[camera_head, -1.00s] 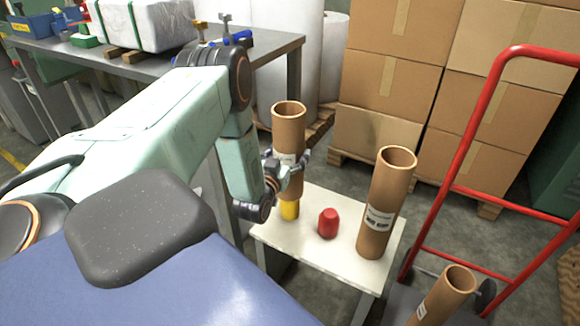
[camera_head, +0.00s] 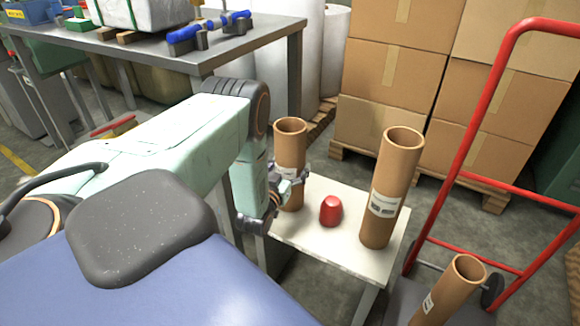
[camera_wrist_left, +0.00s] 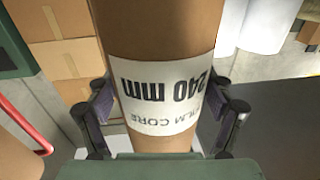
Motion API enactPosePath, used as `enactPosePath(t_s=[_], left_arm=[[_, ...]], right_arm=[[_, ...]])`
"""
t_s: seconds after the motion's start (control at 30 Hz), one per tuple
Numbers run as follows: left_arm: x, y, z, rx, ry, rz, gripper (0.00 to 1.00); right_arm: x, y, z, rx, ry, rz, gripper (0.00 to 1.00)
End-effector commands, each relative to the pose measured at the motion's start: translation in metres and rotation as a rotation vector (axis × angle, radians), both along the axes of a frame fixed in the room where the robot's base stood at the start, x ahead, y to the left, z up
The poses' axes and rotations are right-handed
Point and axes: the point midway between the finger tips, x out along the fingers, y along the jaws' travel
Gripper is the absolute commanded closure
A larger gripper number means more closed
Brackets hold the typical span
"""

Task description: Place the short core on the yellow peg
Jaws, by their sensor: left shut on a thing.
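A brown cardboard core (camera_head: 291,150) stands upright in my left gripper (camera_head: 288,183) over the left part of the small white table (camera_head: 325,250). My left gripper is shut on it. In the left wrist view, the fingers (camera_wrist_left: 162,118) grip both sides of the core (camera_wrist_left: 155,40), whose label reads "240 mm". The yellow peg is not visible now; the core covers its place. The core's lower end is at or close to the tabletop; I cannot tell whether it touches. My right gripper is out of view.
A red peg (camera_head: 330,211) is bare on the table, right of the held core. A taller core (camera_head: 392,170) stands upright on the table's right side. Another core (camera_head: 450,288) is on the red hand truck (camera_head: 462,160). A metal workbench (camera_head: 240,45) stands behind my arm.

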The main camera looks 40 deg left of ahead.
Motion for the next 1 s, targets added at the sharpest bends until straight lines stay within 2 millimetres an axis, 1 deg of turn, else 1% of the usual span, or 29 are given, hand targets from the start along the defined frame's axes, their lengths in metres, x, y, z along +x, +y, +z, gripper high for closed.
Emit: enactPosePath(t_s=[0.07,0.2,0.23,0.43,0.47,0.77,0.9,1.0], left_arm=[[0.0,0.0,0.001,0.0,-0.001,0.0,0.56],[0.0,0.0,-0.003,0.0,-0.001,0.0,0.56],[0.0,0.0,-0.004,0.0,0.0,0.0,0.18],[0.0,0.0,-0.003,0.0,0.0,0.0,0.01],[0.0,0.0,-0.003,0.0,0.0,0.0,0.0],[0.0,0.0,-0.003,0.0,0.0,0.0,0.0],[0.0,0.0,0.002,0.0,0.0,0.0,0.0],[-0.015,-0.005,0.001,-0.001,0.006,0.0,0.0]], right_arm=[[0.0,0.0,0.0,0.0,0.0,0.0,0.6],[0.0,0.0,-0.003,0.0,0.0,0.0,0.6],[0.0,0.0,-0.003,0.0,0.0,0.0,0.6],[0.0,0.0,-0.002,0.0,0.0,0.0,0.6],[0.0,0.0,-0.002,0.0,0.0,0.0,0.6],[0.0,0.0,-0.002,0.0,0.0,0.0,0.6],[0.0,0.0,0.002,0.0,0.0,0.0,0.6],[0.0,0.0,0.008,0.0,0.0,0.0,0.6]])
